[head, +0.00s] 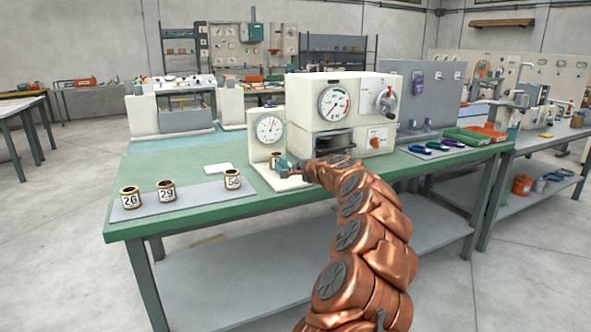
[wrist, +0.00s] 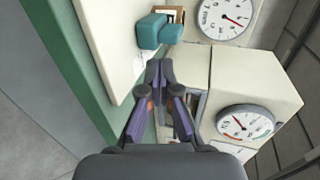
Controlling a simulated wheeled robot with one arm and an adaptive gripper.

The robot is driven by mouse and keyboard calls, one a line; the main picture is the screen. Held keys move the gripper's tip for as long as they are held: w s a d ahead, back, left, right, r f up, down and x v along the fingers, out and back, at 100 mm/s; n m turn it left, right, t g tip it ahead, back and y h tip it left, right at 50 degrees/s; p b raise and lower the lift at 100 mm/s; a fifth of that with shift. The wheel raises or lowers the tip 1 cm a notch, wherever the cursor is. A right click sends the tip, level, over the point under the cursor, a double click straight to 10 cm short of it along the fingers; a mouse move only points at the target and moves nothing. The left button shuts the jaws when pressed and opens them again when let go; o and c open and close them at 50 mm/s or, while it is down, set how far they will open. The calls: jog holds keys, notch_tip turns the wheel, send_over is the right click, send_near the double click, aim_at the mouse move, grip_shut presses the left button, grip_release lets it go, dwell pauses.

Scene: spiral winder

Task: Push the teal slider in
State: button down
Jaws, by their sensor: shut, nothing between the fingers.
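The teal slider (wrist: 150,31) is a rounded block at the top of the wrist view, on a pale base plate (wrist: 108,42). A brown and cream part shows just behind it. My gripper (wrist: 159,68) is shut and empty. Its tips point at the slider and appear just short of it; I cannot tell whether they touch. In the head view my gripper (head: 303,171) is small and low over the plate.
The large cream machine (head: 340,108), with a dial and crank, stands right behind my gripper. Three numbered spools, 26 (head: 130,197), 29 (head: 166,190) and 56 (head: 232,179), stand on a grey mat at left. Green and orange trays (head: 474,135) lie at the right.

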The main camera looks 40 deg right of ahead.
jog(key=v, duration=0.6)
jog(key=shift+s+r, duration=0.2)
jog(key=shift+a, duration=0.1)
dwell(0.7)
